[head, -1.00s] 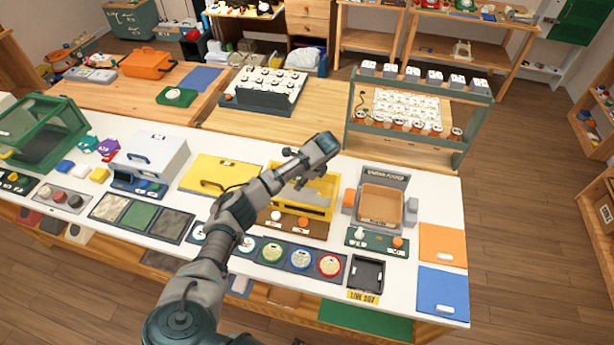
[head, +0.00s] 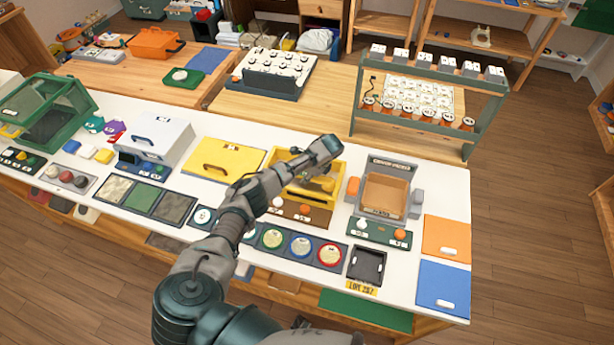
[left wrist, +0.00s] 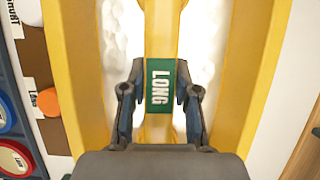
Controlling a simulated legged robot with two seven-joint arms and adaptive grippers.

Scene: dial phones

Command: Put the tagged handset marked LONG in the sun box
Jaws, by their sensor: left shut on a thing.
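My left gripper (head: 321,178) is over the open yellow box (head: 281,176) on the white counter. In the left wrist view, the left gripper (left wrist: 160,100) is shut on a yellow bar, the handset, at its green tag (left wrist: 160,86) marked LONG. The handset (left wrist: 160,28) runs lengthwise between the yellow walls (left wrist: 262,75), with pale lining on both sides of it. The fingers hide part of the tag's edges. I cannot tell whether the handset touches the lining. My right gripper is not in view.
A brown strip with white and orange knobs (head: 304,209) fronts the box. A yellow panel with a handle (head: 222,160) lies to its left. A grey unit with a brown tray (head: 386,186) stands to its right. A black tray (head: 366,265) and round coloured pads (head: 300,245) are nearer.

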